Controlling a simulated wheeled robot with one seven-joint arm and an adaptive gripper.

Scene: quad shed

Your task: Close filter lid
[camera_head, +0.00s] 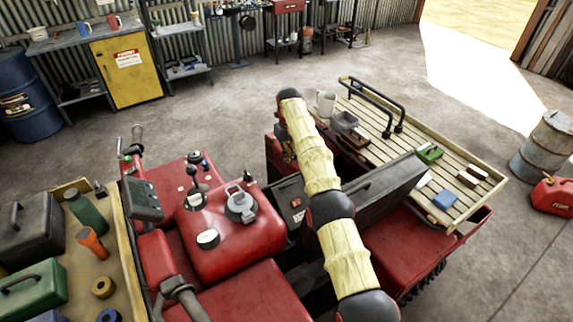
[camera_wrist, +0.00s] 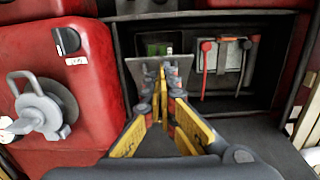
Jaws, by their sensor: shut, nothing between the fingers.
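In the wrist view my gripper (camera_wrist: 163,76) is shut and empty, its yellow fingers pointing into a dark open compartment of the red quad. A thin grey plate (camera_wrist: 136,72), apparently the filter lid, stands behind the fingertips in the compartment's left part. I cannot tell whether the fingers touch it. A green item (camera_wrist: 157,48) shows just above it, and the fingers hide the plate's middle. In the head view my arm hides the gripper and the plate.
Red and black cables (camera_wrist: 207,62) run beside a grey box right of the gripper. The red fuel tank (camera_wrist: 88,97) with its grey cap (camera_wrist: 40,112) is on the left. A large black panel (camera_head: 383,192) stands tilted beside my arm, near the wooden rack (camera_head: 412,167).

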